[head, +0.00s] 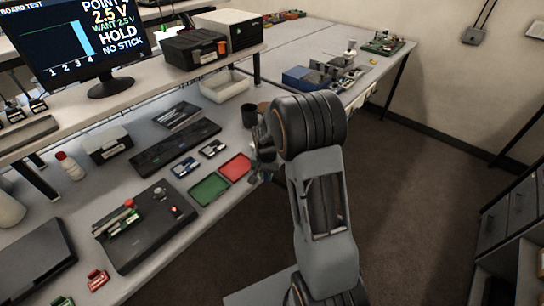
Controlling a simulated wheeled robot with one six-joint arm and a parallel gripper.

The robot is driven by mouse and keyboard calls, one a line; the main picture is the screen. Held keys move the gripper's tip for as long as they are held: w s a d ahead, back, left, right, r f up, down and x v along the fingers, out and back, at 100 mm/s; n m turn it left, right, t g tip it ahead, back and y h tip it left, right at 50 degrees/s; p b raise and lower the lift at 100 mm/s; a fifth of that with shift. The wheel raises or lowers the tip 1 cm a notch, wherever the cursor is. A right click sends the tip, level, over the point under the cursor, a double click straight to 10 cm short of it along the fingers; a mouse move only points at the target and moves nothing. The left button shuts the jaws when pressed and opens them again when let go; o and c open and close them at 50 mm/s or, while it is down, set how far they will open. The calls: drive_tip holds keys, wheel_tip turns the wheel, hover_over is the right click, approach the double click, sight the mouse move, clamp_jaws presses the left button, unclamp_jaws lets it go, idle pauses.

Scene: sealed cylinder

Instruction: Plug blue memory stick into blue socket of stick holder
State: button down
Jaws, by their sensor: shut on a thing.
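My gripper (261,168) hangs at the front edge of the bench, just right of the red tray. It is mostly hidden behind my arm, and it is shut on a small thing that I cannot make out. A small blue-and-white item (185,167) lies on the bench left of the gripper; it may be part of the stick holder, but it is too small to tell. A black-and-white item (213,149) lies beside it. I cannot clearly pick out the blue memory stick or the blue socket.
A red tray (235,168) and a green tray (209,189) lie near the bench edge. A black board (145,226) with parts, a keyboard (176,146) and a dark cup (249,115) stand around. A monitor (84,39) reads "HOLD, NO STICK".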

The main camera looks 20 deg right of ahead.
drive_tip(key=s+a+f+n, duration=0.4)
drive_tip(key=a+f+n, duration=0.2)
drive_tip(key=f+n, duration=0.1)
drive_tip(key=shift+s+f, duration=0.15)
drive_tip(key=shift+f, duration=0.5)
drive_tip(key=shift+s, duration=0.1)
